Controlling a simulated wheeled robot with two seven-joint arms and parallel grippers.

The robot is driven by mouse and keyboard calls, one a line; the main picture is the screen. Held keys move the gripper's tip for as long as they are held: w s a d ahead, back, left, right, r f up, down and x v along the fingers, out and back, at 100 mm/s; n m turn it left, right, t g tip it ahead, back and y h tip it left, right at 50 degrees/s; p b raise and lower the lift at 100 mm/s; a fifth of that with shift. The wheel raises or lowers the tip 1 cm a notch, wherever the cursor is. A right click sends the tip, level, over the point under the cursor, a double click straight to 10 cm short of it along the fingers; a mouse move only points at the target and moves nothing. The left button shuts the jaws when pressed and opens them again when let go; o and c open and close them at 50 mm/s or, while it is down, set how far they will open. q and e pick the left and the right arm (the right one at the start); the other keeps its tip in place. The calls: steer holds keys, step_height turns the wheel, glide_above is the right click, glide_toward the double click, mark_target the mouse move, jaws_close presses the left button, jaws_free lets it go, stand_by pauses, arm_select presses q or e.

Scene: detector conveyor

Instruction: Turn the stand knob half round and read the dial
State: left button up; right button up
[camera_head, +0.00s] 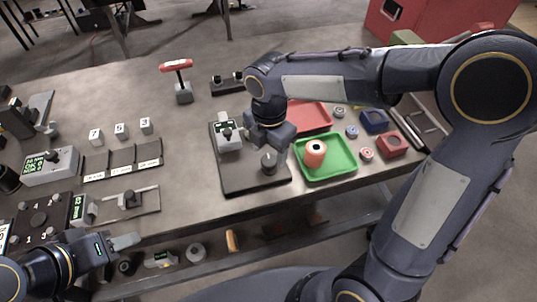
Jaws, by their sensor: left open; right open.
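A dark stand plate (240,187) lies near the table's front edge. My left gripper (126,242) is open and empty at the lower left, by the table's front edge, away from the stand.
Numbered white blocks (121,131), a meter box (51,167) and a red-handled tool (178,69) are left and behind. The back-left table is mostly clear.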

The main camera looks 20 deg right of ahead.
mark_target(269, 164)
steer(key=shift+f, duration=1.2)
steer(key=c, duration=1)
